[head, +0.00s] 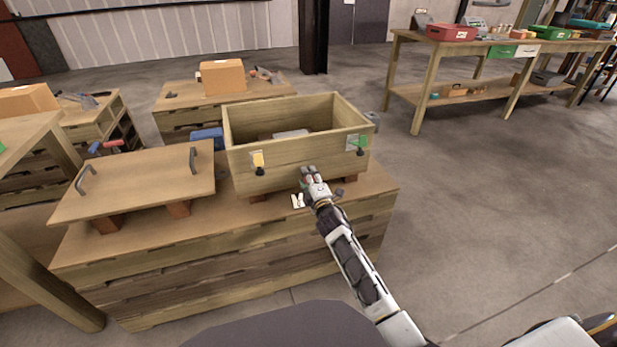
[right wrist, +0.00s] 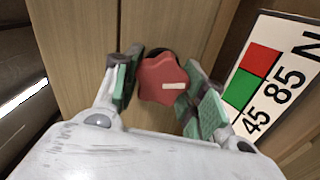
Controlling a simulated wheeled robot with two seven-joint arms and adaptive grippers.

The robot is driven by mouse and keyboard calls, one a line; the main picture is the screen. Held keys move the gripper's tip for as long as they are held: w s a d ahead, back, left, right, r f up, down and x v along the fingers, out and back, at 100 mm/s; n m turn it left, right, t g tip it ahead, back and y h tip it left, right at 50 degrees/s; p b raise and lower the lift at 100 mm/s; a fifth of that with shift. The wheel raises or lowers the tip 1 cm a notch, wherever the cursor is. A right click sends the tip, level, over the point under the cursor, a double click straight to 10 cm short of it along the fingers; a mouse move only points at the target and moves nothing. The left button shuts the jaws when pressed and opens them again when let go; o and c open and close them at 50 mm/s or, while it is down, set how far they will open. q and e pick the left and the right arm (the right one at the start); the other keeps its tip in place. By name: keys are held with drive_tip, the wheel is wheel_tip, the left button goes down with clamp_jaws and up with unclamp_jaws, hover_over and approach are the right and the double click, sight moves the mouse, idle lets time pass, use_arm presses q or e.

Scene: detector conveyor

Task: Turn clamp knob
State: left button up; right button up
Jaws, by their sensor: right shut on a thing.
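The red, lobed clamp knob (right wrist: 160,80) has a white mark on its face and sits against a wooden panel in the right wrist view. My right gripper (head: 308,174) is shut on the knob, with a green-padded finger on each side of it. In the head view the gripper is at the front wall of an open wooden crate (head: 290,178) and mostly hides the knob. A plate (right wrist: 272,78) with a red square, a green square and the figures 45 and 85 is right of the knob. My left gripper is not in view.
The crate stands on a wooden pallet-like bench (head: 240,235). A wooden lid (head: 140,185) with two dark handles lies left of the crate. Floor to the right is clear.

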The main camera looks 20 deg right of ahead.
drive_tip(key=shift+m, duration=0.6)
drive_tip(key=o, duration=1)
drive_tip(key=shift+o, duration=0.2)
drive_tip(key=shift+s, duration=0.15)
drive_tip(key=s, duration=1.1)
drive_tip(key=shift+s+d, duration=0.25)
drive_tip(key=shift+s, duration=0.1)
idle(0.4)
